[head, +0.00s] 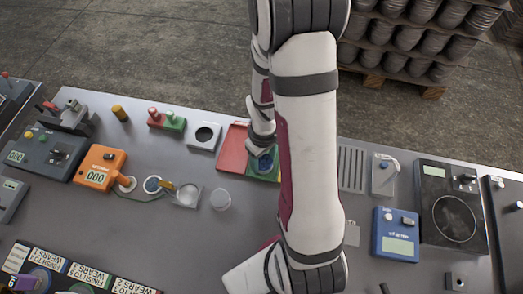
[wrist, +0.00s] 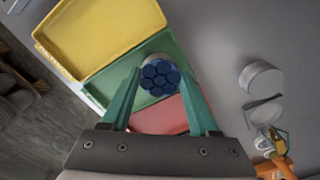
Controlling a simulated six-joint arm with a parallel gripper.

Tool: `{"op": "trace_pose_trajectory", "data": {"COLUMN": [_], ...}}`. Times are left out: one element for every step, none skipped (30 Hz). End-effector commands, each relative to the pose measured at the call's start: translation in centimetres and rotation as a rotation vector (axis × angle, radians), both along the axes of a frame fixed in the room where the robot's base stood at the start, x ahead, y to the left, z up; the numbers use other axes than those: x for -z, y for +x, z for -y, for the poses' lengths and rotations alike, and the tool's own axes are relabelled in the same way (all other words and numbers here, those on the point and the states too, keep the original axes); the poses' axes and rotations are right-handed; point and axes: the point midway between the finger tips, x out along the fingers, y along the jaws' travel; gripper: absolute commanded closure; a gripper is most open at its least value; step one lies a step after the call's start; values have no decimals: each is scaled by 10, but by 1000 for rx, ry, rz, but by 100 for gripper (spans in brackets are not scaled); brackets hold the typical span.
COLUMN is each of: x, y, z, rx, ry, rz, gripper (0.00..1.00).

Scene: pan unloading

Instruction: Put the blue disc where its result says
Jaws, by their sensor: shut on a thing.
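The blue disc (wrist: 160,76), a pale-sided round piece with several dark blue circles on its face, sits between my gripper's teal fingertips (wrist: 160,82) in the wrist view. My gripper is shut on it. It is over the green tray (wrist: 122,88), which lies between the yellow tray (wrist: 100,35) and the red tray (wrist: 160,118). I cannot tell whether the disc touches the green tray. In the head view the disc (head: 264,163) shows below my gripper, beside the red tray (head: 232,148); my arm hides most of the trays beyond.
A blue meter (head: 396,235) and a black scale (head: 430,195) stand at right.

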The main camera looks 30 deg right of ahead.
Motion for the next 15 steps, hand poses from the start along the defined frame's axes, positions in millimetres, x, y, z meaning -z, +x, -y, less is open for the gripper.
{"op": "trace_pose_trajectory", "data": {"x": [2,2,1,1,1,1,1,2,3,4,4,4,4,3,3], "y": [0,0,0,0,0,0,0,0,0,0,0,0,0,0,0], "z": [0,0,0,0,0,0,0,0,0,0,0,0,0,0,0], "rx": [1,1,1,0,0,0,0,0,0,0,0,0,0,0,0], "ry": [0,0,-1,-1,-1,-1,-1,0,0,0,0,0,0,0,0], "rz": [0,1,1,1,1,1,1,1,0,0,0,0,0,0,1], "gripper": [97,97,97,97,97,97,97,97,97,37,32,25,19,14,9]}}
